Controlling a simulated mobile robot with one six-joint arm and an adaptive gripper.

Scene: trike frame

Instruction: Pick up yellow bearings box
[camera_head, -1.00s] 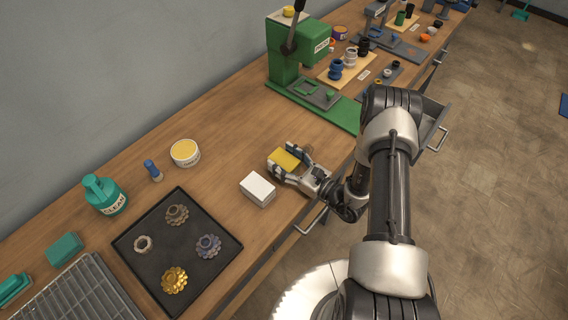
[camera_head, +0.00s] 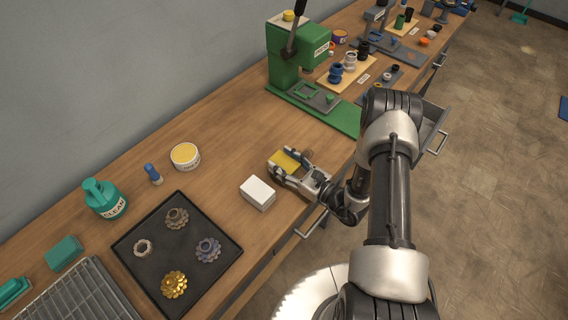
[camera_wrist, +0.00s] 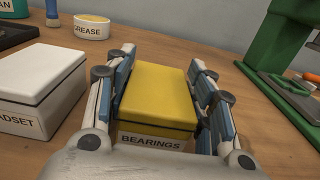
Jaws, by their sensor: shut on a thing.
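The yellow bearings box (camera_wrist: 158,95) has a yellow lid and a label reading BEARINGS, and sits between the fingers of my gripper (camera_wrist: 160,85) in the wrist view. In the head view the yellow box (camera_head: 285,161) is at the near side of the wooden bench, with my gripper (camera_head: 289,163) shut on its two sides. The box looks level. I cannot tell whether its underside touches the bench.
A white box (camera_head: 258,192) stands just left of my gripper. A green press (camera_head: 290,75) is behind and right. A grease tub (camera_head: 185,153), a teal bottle (camera_head: 104,198) and a black tray (camera_head: 143,269) with gears are to the left.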

